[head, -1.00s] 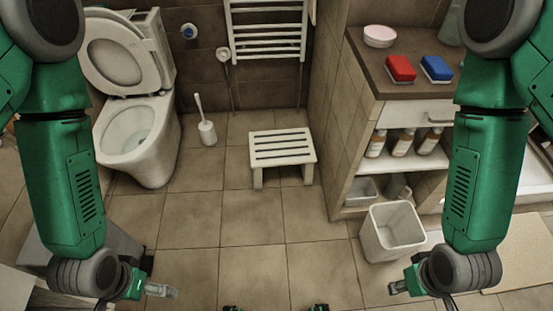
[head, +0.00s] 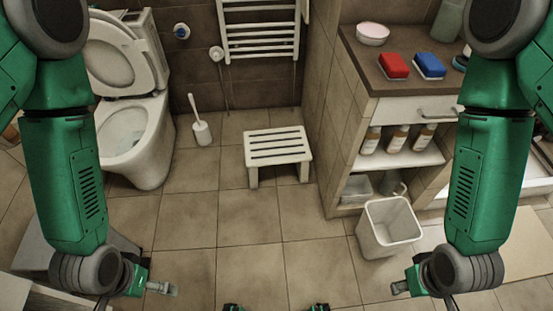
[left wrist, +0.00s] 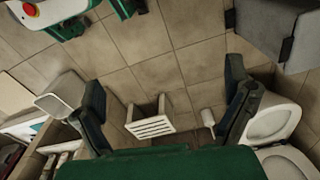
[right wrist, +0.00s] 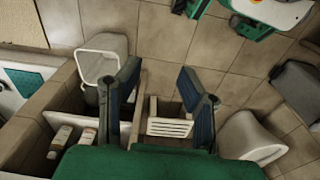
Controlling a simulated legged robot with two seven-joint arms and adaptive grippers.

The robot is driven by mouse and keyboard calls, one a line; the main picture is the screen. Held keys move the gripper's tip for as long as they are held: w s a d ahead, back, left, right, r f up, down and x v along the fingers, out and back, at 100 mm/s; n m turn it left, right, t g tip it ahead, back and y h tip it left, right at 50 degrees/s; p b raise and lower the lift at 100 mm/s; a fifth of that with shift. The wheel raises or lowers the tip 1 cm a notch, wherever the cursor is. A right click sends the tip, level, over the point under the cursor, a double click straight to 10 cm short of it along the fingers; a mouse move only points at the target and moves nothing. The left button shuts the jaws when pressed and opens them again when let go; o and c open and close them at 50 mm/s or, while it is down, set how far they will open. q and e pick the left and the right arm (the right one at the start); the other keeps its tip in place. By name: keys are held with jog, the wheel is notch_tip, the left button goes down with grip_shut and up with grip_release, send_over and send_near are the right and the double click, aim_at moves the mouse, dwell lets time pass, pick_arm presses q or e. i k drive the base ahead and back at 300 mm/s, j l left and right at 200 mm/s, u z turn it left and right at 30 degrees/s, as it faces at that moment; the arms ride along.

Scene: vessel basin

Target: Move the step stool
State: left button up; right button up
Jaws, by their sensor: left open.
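The white slatted step stool (head: 277,147) stands upright on the tiled floor beneath the towel radiator, ahead of me in the head view. It also shows in the left wrist view (left wrist: 152,127) and in the right wrist view (right wrist: 170,127), seen between the fingers in each. My left gripper (head: 162,288) is at the lower left of the head view, well short of the stool. Its fingers (left wrist: 168,95) are spread and empty. My right gripper (head: 402,287) is at the lower right, also short of the stool. Its fingers (right wrist: 158,85) are spread and empty.
The toilet (head: 136,135) and toilet brush (head: 202,130) stand left of the stool. A shelf unit (head: 398,103) with bottles and red and blue items stands to the right. A white bin (head: 388,232) is on the floor before it. The floor between me and the stool is clear.

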aim_at(289, 144)
jog(key=i+u, duration=0.2)
jog(key=i, duration=0.35)
jog(key=i+u, duration=0.2)
jog(key=i, duration=0.35)
jog(key=i+l+u, duration=0.2)
jog(key=i, duration=0.35)
